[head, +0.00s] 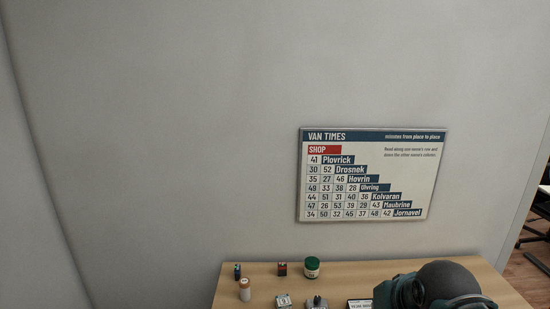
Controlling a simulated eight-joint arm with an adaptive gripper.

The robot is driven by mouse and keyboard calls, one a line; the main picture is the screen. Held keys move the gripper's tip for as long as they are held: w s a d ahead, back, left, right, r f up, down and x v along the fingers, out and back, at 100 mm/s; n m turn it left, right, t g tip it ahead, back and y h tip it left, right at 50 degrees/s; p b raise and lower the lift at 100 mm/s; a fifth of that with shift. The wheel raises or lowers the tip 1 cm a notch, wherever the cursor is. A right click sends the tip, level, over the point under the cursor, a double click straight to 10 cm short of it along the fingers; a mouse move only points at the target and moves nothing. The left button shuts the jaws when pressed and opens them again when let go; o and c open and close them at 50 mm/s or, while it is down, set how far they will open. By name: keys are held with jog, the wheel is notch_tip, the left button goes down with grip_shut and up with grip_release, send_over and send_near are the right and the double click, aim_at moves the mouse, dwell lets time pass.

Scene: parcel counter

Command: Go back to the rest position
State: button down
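A dark teal and grey rounded part, which looks like a link of my arm, shows at the bottom right of the head view, in front of the wooden counter (350,269). My gripper's fingers do not show, so I cannot see whether they are open or shut or hold anything. The arm part covers some of the counter's right side.
A Van Times board (372,174) hangs on the wall.

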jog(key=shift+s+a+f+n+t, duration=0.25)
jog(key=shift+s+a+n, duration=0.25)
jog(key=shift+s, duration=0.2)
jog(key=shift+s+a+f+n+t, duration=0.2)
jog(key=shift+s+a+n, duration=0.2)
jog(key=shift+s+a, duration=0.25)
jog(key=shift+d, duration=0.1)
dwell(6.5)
